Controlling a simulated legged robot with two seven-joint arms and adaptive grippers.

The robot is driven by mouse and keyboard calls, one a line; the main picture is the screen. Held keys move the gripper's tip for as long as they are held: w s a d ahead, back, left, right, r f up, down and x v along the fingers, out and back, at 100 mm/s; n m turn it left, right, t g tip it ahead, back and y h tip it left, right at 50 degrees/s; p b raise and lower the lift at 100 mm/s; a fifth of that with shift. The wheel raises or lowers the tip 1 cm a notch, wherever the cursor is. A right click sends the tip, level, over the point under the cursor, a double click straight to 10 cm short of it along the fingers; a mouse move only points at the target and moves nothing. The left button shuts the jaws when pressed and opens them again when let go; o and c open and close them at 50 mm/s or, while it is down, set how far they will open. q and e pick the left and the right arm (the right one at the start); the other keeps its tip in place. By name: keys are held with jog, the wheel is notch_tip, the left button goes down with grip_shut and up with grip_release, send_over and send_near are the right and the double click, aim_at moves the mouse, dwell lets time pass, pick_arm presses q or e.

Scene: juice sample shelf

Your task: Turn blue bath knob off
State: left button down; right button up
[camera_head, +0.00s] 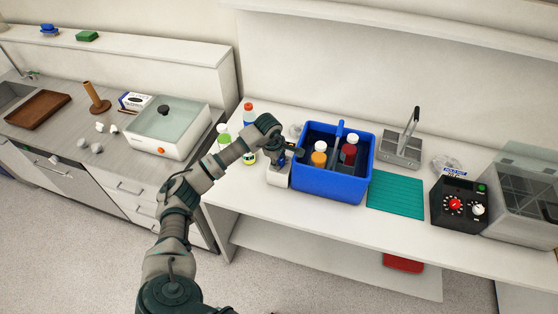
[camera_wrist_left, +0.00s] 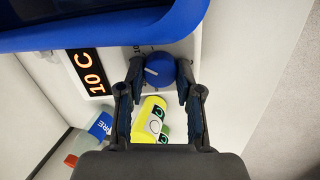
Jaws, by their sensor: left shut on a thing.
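In the left wrist view, the blue knob (camera_wrist_left: 160,70) is on a white panel beside a display (camera_wrist_left: 88,72) that reads 10 C in orange. A white pointer line shows on the knob. My left gripper (camera_wrist_left: 158,88) is shut on the knob, with one finger on each side of it. In the head view, my left gripper (camera_head: 284,158) is at the white unit (camera_head: 278,177) just left of the blue basket (camera_head: 330,184). The knob is hidden there behind my gripper. My right gripper is not in view.
The blue basket holds bottles with orange and red contents. A teal mat (camera_head: 396,193) and a black control box (camera_head: 459,205) lie to the right.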

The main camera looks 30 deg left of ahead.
pick_arm(q)
jog(key=n+b, duration=0.1)
jog(key=n, duration=0.5)
jog(key=shift+t, duration=0.3)
jog(key=n+b, duration=0.1)
jog(key=n, duration=0.5)
jog(key=shift+n+y, duration=0.3)
jog(key=shift+y, duration=0.1)
jog(key=n+b, duration=0.1)
jog(key=n, duration=0.6)
jog(key=shift+d+r, duration=0.1)
jog(key=shift+r, duration=0.05)
jog(key=shift+n+y, duration=0.3)
jog(key=shift+n, duration=0.6)
jog(key=shift+r+n, duration=0.1)
jog(key=shift+n, duration=0.2)
jog(key=c, duration=0.9)
grip_release()
jog(key=shift+o, duration=0.7)
jog(key=shift+f, duration=0.2)
